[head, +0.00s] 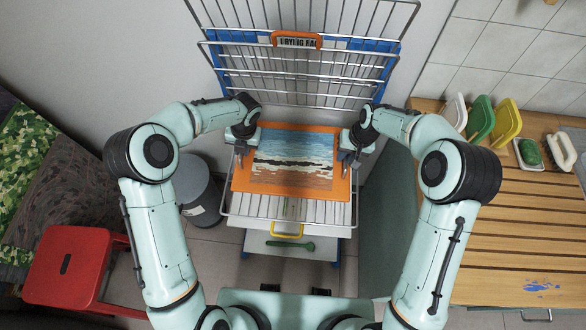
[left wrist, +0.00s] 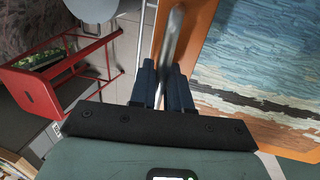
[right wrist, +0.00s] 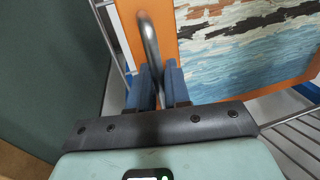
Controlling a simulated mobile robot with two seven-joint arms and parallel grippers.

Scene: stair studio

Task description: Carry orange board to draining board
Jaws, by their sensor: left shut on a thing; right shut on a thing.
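The orange board (head: 290,165), with a painted seascape on its face, is held in the middle of the head view, over the wire shelf of the drying rack (head: 305,75). My left gripper (head: 241,156) is shut on the metal handle at the board's left edge; the handle bar (left wrist: 172,38) runs between its fingers in the left wrist view. My right gripper (head: 349,160) is shut on the handle at the right edge, and that bar (right wrist: 150,42) shows in the right wrist view. The slatted wooden surface at the right, likely the draining board (head: 510,222), has a broad bare area.
Green (head: 480,118) and yellow (head: 505,120) tools and brushes line the back of the slatted surface. A red stool (head: 75,265) and a grey bin (head: 203,195) stand at the left. A green spoon-like tool (head: 290,245) lies on the rack's lower shelf.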

